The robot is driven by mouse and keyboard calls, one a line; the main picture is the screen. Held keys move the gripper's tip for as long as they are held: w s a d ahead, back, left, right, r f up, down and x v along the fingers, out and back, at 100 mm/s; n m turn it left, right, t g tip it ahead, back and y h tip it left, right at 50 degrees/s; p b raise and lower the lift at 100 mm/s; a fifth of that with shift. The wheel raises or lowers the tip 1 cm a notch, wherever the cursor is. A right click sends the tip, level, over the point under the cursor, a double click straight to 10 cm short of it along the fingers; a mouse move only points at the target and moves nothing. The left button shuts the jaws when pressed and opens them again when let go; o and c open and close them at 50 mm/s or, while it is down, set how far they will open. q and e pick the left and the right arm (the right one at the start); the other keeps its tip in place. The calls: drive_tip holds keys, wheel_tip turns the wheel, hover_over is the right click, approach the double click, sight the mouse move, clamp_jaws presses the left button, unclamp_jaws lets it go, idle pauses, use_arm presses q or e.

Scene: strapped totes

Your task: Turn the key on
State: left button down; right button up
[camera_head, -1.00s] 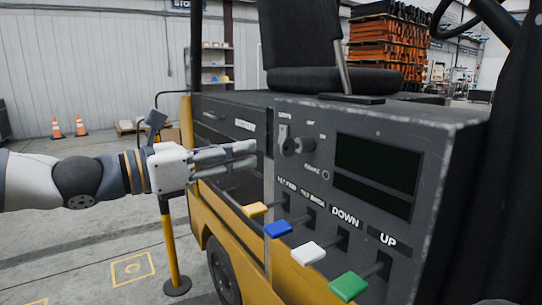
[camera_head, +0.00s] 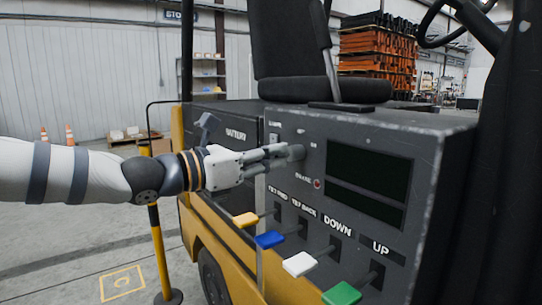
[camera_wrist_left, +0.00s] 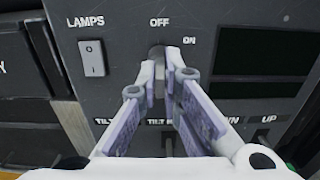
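The key (camera_head: 296,152) is a round grey knob on the dark control panel (camera_head: 425,150), between OFF and ON lettering. It also shows in the left wrist view (camera_wrist_left: 157,53), just past my fingertips and partly covered by them. My left gripper (camera_head: 284,157) reaches the key from the left, with one finger to each side of it. In the left wrist view the fingertips (camera_wrist_left: 160,70) stand close together at the key with a narrow gap. Whether they press on it is hidden. My right gripper is not in view.
A LAMPS switch (camera_wrist_left: 92,57) lies left of the key. Below stick out yellow (camera_head: 245,219), blue (camera_head: 269,239), white (camera_head: 299,263) and green (camera_head: 342,293) levers. The seat (camera_head: 325,88) is behind the panel. A yellow post (camera_head: 158,245) stands at left.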

use_arm(q)
drive_tip(key=shift+m, duration=0.3)
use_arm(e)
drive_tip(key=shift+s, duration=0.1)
use_arm(q)
drive_tip(key=m, duration=0.1)
drive_tip(key=m+b, duration=0.1)
drive_tip(key=m, duration=0.1)
drive_tip(key=m+b, duration=0.1)
drive_tip(key=shift+f+m, duration=0.3)
drive_tip(key=shift+m, duration=0.1)
drive_tip(key=shift+s+r+m+b, duration=0.1)
drive_tip(key=shift+m+b, duration=0.85)
drive_tip(key=shift+m, duration=0.65)
drive_tip(key=shift+r+m+b, duration=0.1)
drive_tip(key=shift+m+b, duration=0.85)
drive_tip(key=shift+m, duration=0.65)
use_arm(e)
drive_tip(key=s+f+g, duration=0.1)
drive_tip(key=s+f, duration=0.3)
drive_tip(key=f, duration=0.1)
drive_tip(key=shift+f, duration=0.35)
use_arm(q)
drive_tip(key=c, duration=1.8)
unclamp_jaws()
drive_tip(key=shift+o, duration=0.2)
